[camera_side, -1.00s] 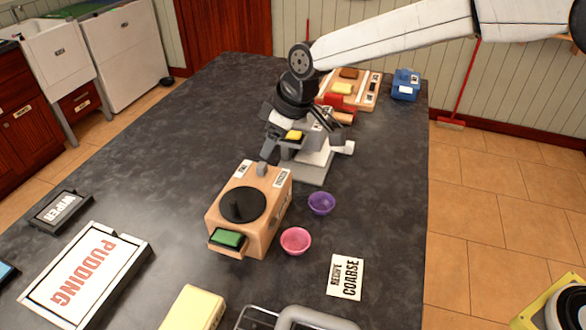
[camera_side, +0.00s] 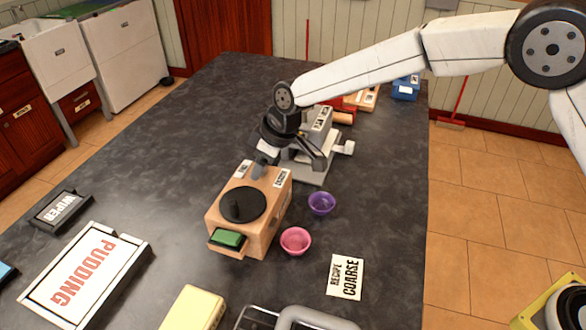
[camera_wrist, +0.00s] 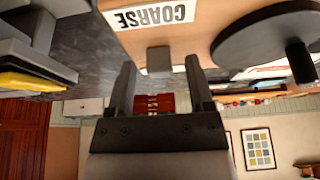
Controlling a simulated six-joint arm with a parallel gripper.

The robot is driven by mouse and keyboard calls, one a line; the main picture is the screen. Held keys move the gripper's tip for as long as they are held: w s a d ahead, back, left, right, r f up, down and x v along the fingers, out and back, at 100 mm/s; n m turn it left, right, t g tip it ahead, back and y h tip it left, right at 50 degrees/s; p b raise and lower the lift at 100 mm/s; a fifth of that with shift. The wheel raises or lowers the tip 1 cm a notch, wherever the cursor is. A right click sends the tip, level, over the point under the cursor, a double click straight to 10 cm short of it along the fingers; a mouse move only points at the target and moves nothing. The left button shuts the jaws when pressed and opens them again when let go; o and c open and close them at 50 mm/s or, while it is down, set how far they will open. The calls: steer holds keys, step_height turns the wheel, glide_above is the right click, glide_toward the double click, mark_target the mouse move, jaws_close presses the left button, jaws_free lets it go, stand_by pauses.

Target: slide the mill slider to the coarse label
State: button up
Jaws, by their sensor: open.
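The mill (camera_side: 225,236) is a light wooden box with a black disc on top and a green-topped drawer at its front. The coarse label (camera_side: 282,178) is at the right of its back top edge, and also shows in the wrist view (camera_wrist: 156,14). A small grey slider (camera_wrist: 158,60) sits near that label in the wrist view. My gripper (camera_side: 260,160) is at the mill's back edge in the side view. In the wrist view its open fingers (camera_wrist: 160,75) stand on either side of the slider, with gaps visible. In the side view the fingers largely hide the slider.
A grey appliance (camera_side: 312,168) stands close behind the mill. A purple bowl (camera_side: 321,203) and a pink bowl (camera_side: 296,241) stand at its right. A "recipe coarse" card (camera_side: 346,277) lies farther right.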

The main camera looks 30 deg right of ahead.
jaws_close()
stand_by(1.3)
